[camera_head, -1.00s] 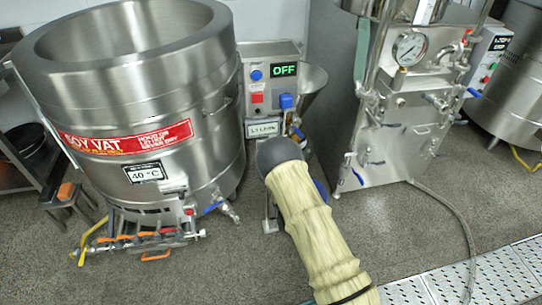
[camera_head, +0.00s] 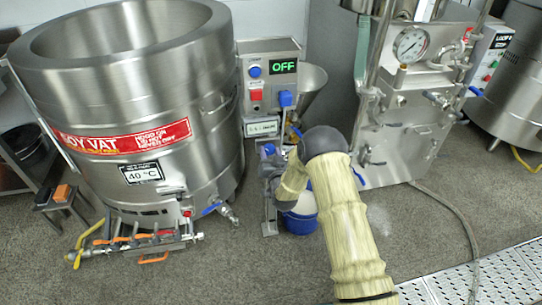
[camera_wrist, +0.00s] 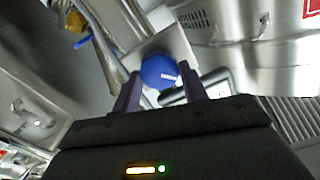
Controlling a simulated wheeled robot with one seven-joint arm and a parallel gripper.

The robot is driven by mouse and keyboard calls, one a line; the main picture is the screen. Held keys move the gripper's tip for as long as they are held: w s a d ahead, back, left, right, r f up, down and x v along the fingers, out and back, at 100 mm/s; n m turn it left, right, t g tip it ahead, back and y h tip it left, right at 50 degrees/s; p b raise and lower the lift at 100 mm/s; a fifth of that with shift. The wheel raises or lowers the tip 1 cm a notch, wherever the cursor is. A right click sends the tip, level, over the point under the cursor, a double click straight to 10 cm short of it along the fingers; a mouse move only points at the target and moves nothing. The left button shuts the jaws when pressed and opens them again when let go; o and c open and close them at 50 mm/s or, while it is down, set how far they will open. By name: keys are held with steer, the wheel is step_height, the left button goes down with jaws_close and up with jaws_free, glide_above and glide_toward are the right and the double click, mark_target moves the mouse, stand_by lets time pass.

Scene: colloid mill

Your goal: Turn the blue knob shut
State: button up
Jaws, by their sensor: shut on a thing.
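In the head view, my gripper (camera_head: 271,170) is low at the mill stand, close by a small blue part (camera_head: 268,149) below the label plate. My forearm and wrist hide part of the mill there. The control box (camera_head: 270,75) above reads OFF.
A steel soy vat (camera_head: 130,100) stands close on the left, with a row of valves at its foot. A blue bucket (camera_head: 300,222) is on the floor beside the mill. A steel machine with a gauge (camera_head: 411,45) stands on the right. The floor in front is clear.

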steer(key=m, duration=0.1)
steer(key=m+b, duration=0.1)
steer(key=m, duration=0.2)
steer(key=shift+d+f+m, duration=0.15)
steer(key=shift+f+m, duration=0.1)
steer(key=shift+m, duration=0.05)
steer(key=shift+m+b, duration=0.65)
steer(key=shift+m, duration=1.25)
steer(key=o, duration=1)
steer(key=shift+r, duration=0.1)
steer(key=shift+s, duration=0.1)
steer(key=p+v, duration=0.2)
steer(key=v, duration=1.5)
steer(key=shift+s+r, duration=0.1)
steer(key=shift+r, duration=0.05)
